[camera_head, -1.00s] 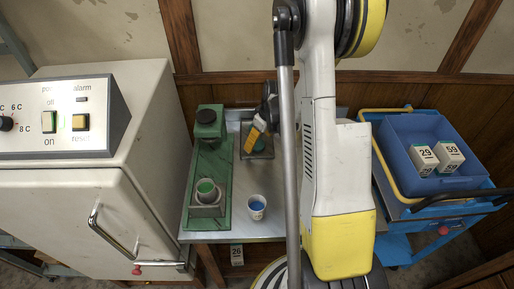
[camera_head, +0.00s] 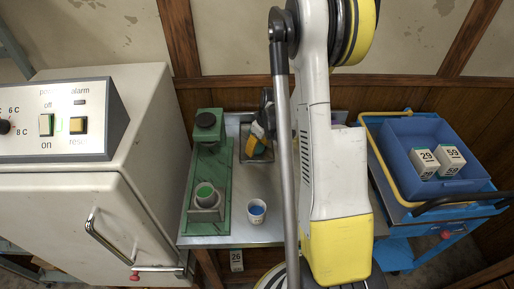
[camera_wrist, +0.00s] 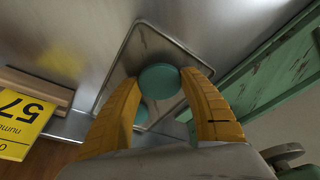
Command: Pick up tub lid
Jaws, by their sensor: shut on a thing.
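The tub lid (camera_wrist: 160,78) shows in the wrist view as a round teal disc. It sits between the two yellow fingertips of my gripper (camera_wrist: 164,85), which is shut on it. A second teal patch (camera_wrist: 141,114) shows between the fingers nearer my palm; I cannot tell whether it belongs to the lid. In the head view my gripper (camera_head: 257,146) is over the shallow metal tray (camera_head: 265,156) on the bench, and its fingers mostly hide the lid. I cannot tell whether the lid touches the tray.
Left of the tray is a green stand (camera_head: 213,170) with a small cup-like holder. A white cup with blue contents (camera_head: 257,211) stands in front on the metal bench (camera_head: 235,225). A blue bin (camera_head: 400,165) with numbered boxes is at right, a white cabinet (camera_head: 60,215) at left.

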